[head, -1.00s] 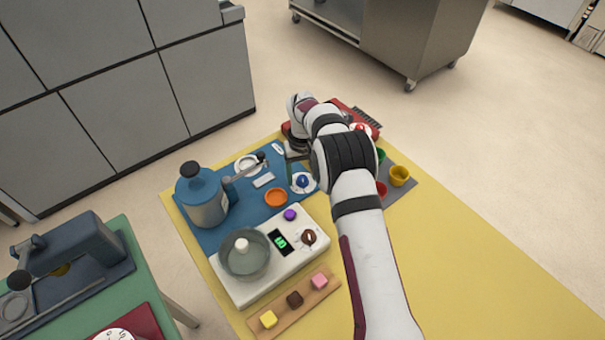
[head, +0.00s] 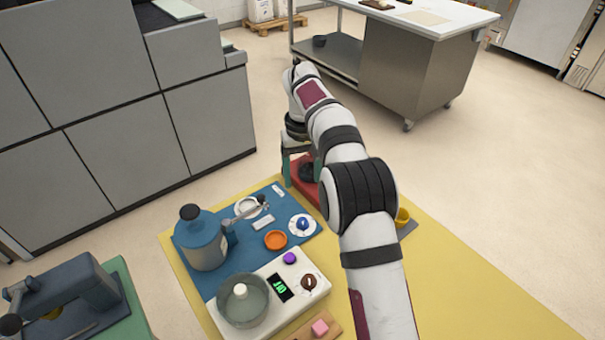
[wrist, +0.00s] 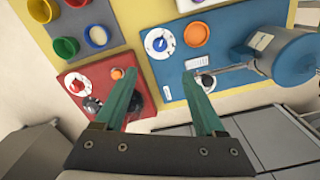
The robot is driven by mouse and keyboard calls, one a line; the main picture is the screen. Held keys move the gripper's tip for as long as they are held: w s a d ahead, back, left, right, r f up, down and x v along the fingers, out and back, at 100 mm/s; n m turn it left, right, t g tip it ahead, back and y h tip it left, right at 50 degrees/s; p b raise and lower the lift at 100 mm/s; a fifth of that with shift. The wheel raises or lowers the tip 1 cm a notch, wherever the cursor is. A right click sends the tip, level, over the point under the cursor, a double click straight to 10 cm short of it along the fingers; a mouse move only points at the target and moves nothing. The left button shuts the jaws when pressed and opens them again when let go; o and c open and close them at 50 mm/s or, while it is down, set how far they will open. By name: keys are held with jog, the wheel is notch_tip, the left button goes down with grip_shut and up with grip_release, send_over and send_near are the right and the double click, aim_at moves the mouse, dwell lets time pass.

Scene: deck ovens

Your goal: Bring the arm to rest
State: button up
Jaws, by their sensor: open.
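My gripper (wrist: 165,92) shows in the wrist view with its two green fingers spread apart and nothing between them. In the head view my gripper (head: 300,160) is at the far edge of the yellow table, above the red device (head: 306,190), and my arm partly hides that device. In the wrist view the red base (wrist: 72,80), with a white dial and an orange button, lies beyond the left finger. The blue mat (wrist: 175,72) lies beyond the right finger.
A white scale (head: 300,265) holds a bowl (head: 243,300). Several coloured cups (wrist: 66,47) sit at upper left in the wrist view. Grey cabinets (head: 120,140) stand behind the table.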

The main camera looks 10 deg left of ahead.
jog(key=s+d+r+m+y, duration=0.1)
jog(key=s+d+r+m, duration=0.1)
jog(key=s+d+r, duration=0.45)
jog(key=s+d+r+m, duration=0.3)
jog(key=s+d+r, duration=0.1)
jog(key=s, duration=0.5)
jog(key=s+d+f+m, duration=0.1)
jog(key=s+f+m, duration=0.1)
jog(key=s, duration=0.9)
jog(key=s+d+f+m, duration=0.2)
jog(key=s+f+m, duration=0.1)
jog(key=s, duration=0.8)
jog(key=shift+s+d+f+y, duration=0.2)
jog(key=shift+f+y, duration=0.2)
jog(key=shift+f, duration=0.05)
